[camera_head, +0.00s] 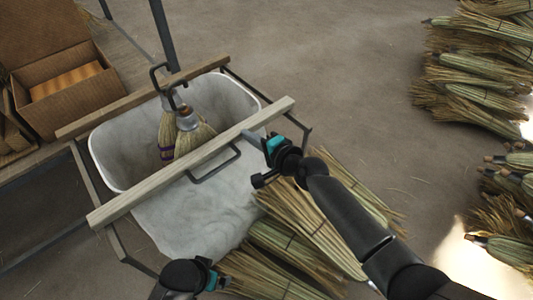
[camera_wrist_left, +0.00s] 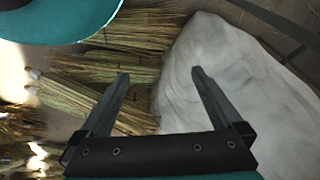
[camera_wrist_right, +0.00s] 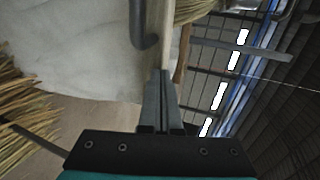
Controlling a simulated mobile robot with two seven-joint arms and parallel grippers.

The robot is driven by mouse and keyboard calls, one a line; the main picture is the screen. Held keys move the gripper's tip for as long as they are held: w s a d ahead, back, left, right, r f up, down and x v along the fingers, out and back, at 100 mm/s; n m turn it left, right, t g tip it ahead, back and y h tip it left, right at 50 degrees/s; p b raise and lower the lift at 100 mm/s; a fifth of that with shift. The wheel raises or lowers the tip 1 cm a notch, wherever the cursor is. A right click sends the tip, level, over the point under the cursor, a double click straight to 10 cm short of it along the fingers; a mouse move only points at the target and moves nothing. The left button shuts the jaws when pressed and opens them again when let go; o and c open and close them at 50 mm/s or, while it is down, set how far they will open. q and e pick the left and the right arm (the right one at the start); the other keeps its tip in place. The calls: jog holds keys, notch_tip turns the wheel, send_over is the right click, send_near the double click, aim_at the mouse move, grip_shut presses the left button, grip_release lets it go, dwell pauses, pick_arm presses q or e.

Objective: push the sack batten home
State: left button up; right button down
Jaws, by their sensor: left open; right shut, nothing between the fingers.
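A pale wooden batten (camera_head: 200,158) with a dark metal handle (camera_head: 218,166) lies slanting across the white sack (camera_head: 190,217), which hangs in a metal frame. My right gripper (camera_head: 249,135) is shut and empty, its tips close to the batten's near side toward its right end. In the right wrist view the closed fingertips (camera_wrist_right: 163,74) are up at the batten's edge (camera_wrist_right: 155,45); I cannot tell whether they touch. My left gripper (camera_wrist_left: 160,73) is open and empty, over the broom bundles and the sack's edge. In the head view its fingers barely show at the bottom.
A second, browner batten (camera_head: 100,121) crosses the far side of the sack. Broom heads (camera_head: 185,138) stand in the sack opening beside dark hooks. Straw bundles (camera_head: 310,225) lie below the right arm, with more at right (camera_head: 475,80). A cardboard box (camera_head: 60,70) is at upper left.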

aim_at(237, 127)
jog(key=w+a+b, duration=0.2)
jog(key=w+a, duration=0.1)
jog(key=shift+w+a+f, duration=0.1)
jog(key=shift+w+a, duration=0.25)
jog(key=shift+a, duration=0.05)
pick_arm(q)
notch_tip(237, 127, up, 11)
jog(key=w+t+b, duration=0.2)
jog(key=b, duration=0.1)
jog(key=shift+w+d, duration=0.2)
pick_arm(e)
jog(key=w+a, duration=0.3)
jog(key=shift+w+r, duration=0.1)
jog(key=shift+r, duration=0.1)
pick_arm(q)
jog(key=shift+r, duration=0.15)
pick_arm(e)
jog(key=shift+a, duration=0.1)
